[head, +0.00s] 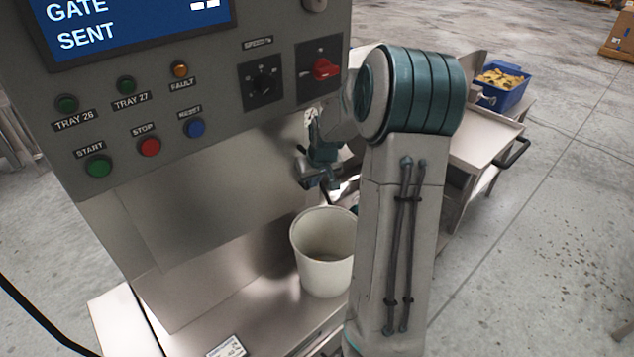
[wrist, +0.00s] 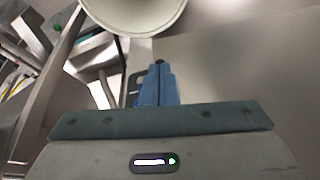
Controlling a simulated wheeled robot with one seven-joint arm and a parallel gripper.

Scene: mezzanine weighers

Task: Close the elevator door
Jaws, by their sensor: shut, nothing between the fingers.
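I cannot make out an elevator door in either view. A grey machine with a control panel (head: 215,100) fills the left of the head view, with a smooth metal front (head: 190,210) below it. My gripper (head: 318,180) is in front of the machine, just above a white bucket (head: 325,268), and is partly hidden by my arm. In the wrist view my gripper (wrist: 159,68) shows its blue fingers together with nothing between them. The bucket (wrist: 135,18) shows at the top of that view, close beyond the fingertips; I cannot tell whether they touch it.
The bucket stands on a metal ledge (head: 240,318) under the panel. The panel carries several buttons, a black knob and a red switch (head: 322,69). A blue bin (head: 503,93) of yellowish pieces sits on a metal table at the right. Open concrete floor (head: 560,200) lies further right.

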